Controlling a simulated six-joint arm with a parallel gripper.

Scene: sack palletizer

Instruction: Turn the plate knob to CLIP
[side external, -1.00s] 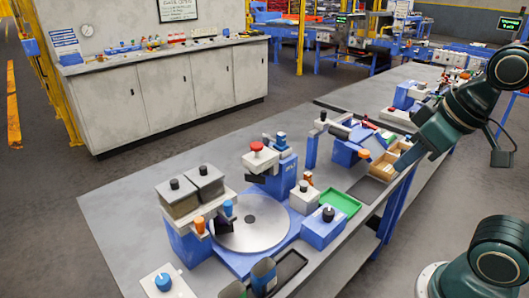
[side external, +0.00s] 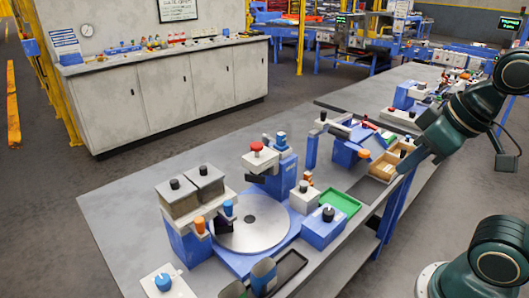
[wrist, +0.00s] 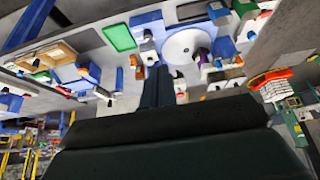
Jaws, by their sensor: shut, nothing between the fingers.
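Several knobs stand on the bench, and I cannot tell which is the plate knob; no CLIP mark is readable. A round metal plate (side external: 250,222) lies on a blue base, and it also shows in the wrist view (wrist: 184,46). A white box with a blue knob (side external: 163,282) sits at the near left corner. My gripper (side external: 408,161) is shut and empty at the right, near the wooden tray and apart from these knobs. Its fingers (wrist: 156,72) show in the wrist view.
A wooden compartment tray (side external: 381,168) lies by my gripper.

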